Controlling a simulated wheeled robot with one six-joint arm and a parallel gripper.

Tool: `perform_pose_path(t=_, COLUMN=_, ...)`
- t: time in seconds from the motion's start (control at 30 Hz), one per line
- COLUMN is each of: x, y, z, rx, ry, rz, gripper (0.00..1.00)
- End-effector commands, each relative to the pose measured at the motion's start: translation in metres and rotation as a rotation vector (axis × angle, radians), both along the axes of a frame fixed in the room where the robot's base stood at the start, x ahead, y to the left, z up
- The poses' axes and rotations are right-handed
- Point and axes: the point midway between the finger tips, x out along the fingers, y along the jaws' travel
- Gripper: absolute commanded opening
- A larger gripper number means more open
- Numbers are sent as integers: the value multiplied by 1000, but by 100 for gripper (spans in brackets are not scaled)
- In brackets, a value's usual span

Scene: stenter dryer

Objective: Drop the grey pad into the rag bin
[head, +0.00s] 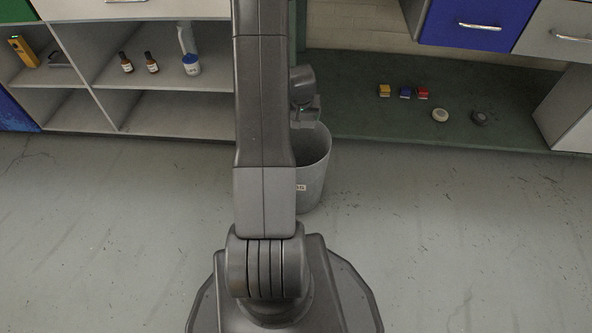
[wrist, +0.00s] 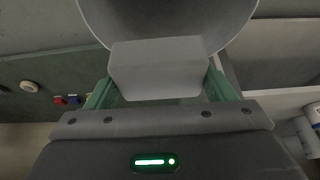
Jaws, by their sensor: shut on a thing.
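The grey pad (wrist: 157,68) is a pale block between the two green fingers of my gripper (wrist: 160,82) in the wrist view. My gripper is shut on it. The rag bin (head: 316,175) is a grey round bin on the floor with a small label, partly hidden behind my arm in the head view. Its round opening (wrist: 170,16) lies just beyond the pad in the wrist view. In the head view my gripper (head: 306,114) is over the back part of the bin's mouth. I cannot make out the pad clearly there.
A green low shelf (head: 400,115) behind holds yellow, blue and red small blocks (head: 405,92), a pale round thing (head: 440,115) and a dark one (head: 480,117). Grey shelving (head: 165,113) at left holds brown bottles (head: 138,63). The floor (head: 440,220) is clear.

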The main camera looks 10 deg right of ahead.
Motion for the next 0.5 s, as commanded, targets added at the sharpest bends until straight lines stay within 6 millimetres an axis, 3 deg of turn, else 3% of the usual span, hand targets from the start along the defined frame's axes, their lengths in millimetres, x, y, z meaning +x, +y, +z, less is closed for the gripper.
perform_pose_path(t=0.03, x=0, y=0, z=-11, rx=0, ry=1, rz=1, gripper=52)
perform_pose_path(t=0.2, x=0, y=0, z=-32, rx=0, ry=0, rz=-1, gripper=52)
perform_pose_path(t=0.5, x=0, y=0, z=-42, rx=0, ry=0, rz=0, gripper=52)
